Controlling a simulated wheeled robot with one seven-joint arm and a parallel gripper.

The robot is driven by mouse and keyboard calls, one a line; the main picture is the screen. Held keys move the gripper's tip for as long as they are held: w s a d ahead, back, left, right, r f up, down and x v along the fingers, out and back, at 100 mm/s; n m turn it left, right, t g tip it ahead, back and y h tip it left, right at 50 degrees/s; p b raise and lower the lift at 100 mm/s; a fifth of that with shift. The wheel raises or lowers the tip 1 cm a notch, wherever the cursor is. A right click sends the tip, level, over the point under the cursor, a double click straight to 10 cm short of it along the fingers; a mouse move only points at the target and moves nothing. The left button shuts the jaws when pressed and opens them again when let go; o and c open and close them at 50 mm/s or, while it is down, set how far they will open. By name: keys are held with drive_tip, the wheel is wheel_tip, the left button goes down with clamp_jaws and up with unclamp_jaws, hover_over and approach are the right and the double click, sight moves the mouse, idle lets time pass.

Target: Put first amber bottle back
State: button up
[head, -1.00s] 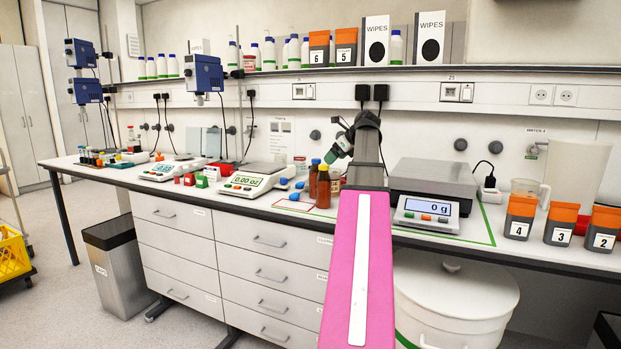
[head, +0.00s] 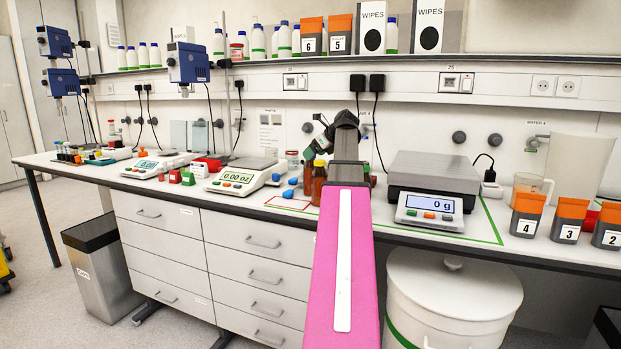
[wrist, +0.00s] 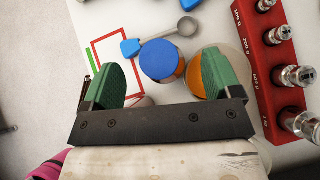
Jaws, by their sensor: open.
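Two amber bottles stand close together on the bench in the head view: the yellow-capped bottle (head: 319,188) and the other amber bottle (head: 307,180), whose top is hard to make out behind my gripper. My gripper (head: 322,143) is just above them. In the wrist view my gripper (wrist: 168,68) is open, its two green fingers apart. A blue cap (wrist: 161,60) with a little amber below it lies between the fingers, nothing gripped. An orange round thing (wrist: 197,82) is partly behind the right finger. A red rectangle outline (wrist: 96,43) is at the left.
A red weight rack (wrist: 268,65) stands right of the fingers. A blue-handled scoop (wrist: 150,42) lies beyond the cap. In the head view, a scale (head: 432,185) stands right of my arm, another scale (head: 245,178) left. The wall shelf (head: 225,70) runs above the bench.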

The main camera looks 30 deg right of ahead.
drive_tip(key=x, duration=0.4)
drive_tip(key=shift+w+a+f, duration=0.15)
drive_tip(key=shift+w+f, duration=0.05)
drive_tip(key=shift+f, duration=0.05)
clamp_jaws()
